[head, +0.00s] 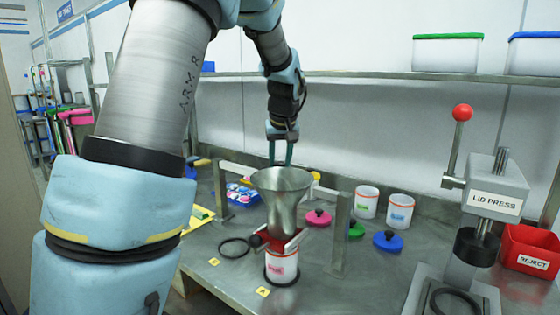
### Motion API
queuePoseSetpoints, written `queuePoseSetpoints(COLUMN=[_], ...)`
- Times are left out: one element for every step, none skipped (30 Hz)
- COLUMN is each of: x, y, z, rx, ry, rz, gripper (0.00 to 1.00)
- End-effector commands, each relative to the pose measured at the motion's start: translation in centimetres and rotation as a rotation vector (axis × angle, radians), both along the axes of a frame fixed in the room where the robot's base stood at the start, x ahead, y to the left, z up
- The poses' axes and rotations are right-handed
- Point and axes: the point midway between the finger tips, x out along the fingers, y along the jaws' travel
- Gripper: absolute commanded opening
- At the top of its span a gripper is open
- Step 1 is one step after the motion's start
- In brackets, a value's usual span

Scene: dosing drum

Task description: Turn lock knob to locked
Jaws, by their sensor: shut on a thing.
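My gripper (280,160) points down at the far side of the steel hopper (282,185). Its two teal fingers stand slightly apart, with their tips at or behind the hopper's far rim. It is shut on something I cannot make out. The hopper narrows down to a red drum (276,238) with a dark round part (257,240) at its left end. I cannot tell whether that part is the lock knob, or its setting. A white jar with a red label (281,265) stands under the drum.
A metal frame (341,235) flanks the hopper. The lid press (495,190) and red reject bin (530,250) are farther right. A black ring (234,247) lies left.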

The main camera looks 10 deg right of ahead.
Motion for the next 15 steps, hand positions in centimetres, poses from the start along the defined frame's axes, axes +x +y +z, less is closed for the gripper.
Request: queuePoseSetpoints(x=[0.01,0.00,0.00,-0.01,0.00,0.02,0.04,0.03,0.04,0.08,0.09,0.11,0.11,0.13,0.13], y=[0.02,0.03,0.03,0.03,0.06,0.14,0.18,0.18,0.20,0.25,0.27,0.31,0.33,0.40,0.41], z=[0.04,0.03,0.03,0.03,0.03,0.03,0.03,0.03,0.02,0.02,0.02,0.01,0.00,0.00,-0.01], rx=[-0.001,-0.001,-0.001,-0.002,-0.001,0.000,-0.001,-0.001,-0.002,-0.002,-0.002,-0.003,-0.002,-0.003,-0.002], ry=[0.000,0.000,0.000,0.000,0.000,0.000,0.000,0.000,0.000,-0.001,-0.001,-0.001,-0.001,-0.001,-0.001], rz=[-0.006,-0.011,-0.020,-0.030,-0.039,-0.056,-0.070,-0.086,-0.110,-0.131,-0.152,-0.183,-0.209,-0.234,-0.270], gripper=[0.00,0.00,0.00,0.00,0.00,0.00,0.00,0.00,0.00,0.00,0.00,0.00,0.00,0.00,0.00])
